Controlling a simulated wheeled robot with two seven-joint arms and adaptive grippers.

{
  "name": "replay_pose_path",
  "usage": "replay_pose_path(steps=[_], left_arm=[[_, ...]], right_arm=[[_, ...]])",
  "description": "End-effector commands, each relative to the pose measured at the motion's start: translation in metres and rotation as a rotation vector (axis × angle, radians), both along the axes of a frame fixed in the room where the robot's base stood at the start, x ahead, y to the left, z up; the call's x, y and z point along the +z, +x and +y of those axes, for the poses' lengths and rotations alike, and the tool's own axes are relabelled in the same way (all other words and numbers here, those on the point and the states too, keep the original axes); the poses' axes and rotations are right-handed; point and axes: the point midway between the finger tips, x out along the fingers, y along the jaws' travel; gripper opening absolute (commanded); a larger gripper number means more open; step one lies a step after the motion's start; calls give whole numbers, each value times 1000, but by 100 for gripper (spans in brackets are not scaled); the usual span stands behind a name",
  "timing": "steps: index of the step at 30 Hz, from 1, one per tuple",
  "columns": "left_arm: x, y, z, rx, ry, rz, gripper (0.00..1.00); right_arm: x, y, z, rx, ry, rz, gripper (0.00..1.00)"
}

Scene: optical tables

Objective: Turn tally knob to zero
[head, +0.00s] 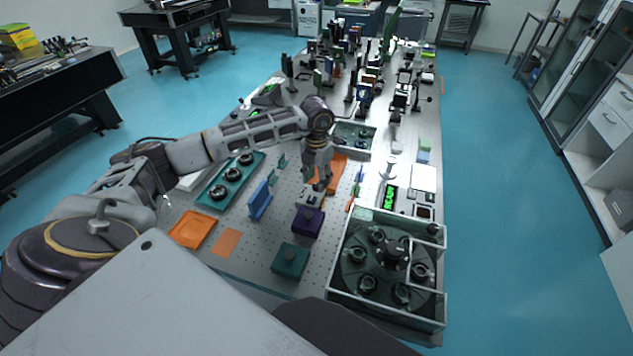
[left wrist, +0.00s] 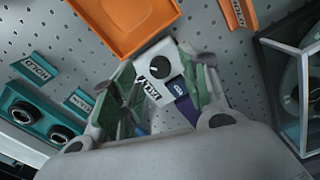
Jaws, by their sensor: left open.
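The tally counter (head: 309,199) is a small light box on the perforated table. In the left wrist view it (left wrist: 175,60) shows a "TALLY" label, a small dark blue display and a round dark knob (left wrist: 160,67). The number on the display is too small to read. My left gripper (head: 318,183) points down just above the counter. In the left wrist view its open fingers (left wrist: 165,95) lie on either side of the counter's labelled part, and nothing is held between them. I cannot tell whether a finger touches the counter. My right gripper is not in view.
A purple block (head: 307,222) stands just in front of the counter. An orange tray (left wrist: 122,25) lies behind it. A teal rack (head: 231,182) stands left, a glass-walled carousel box (head: 440,285) front right. Optical mounts crowd the far table.

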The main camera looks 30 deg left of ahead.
Motion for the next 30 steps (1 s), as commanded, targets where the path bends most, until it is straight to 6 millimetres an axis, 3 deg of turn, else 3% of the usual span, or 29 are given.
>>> replay_pose_path(steps=[18, 30], left_arm=[[86, 1, 0, 0, 0, -3, 45], [99, 0, 0, 0, 0, -1, 45]], right_arm=[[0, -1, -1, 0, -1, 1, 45], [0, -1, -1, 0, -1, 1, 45]])
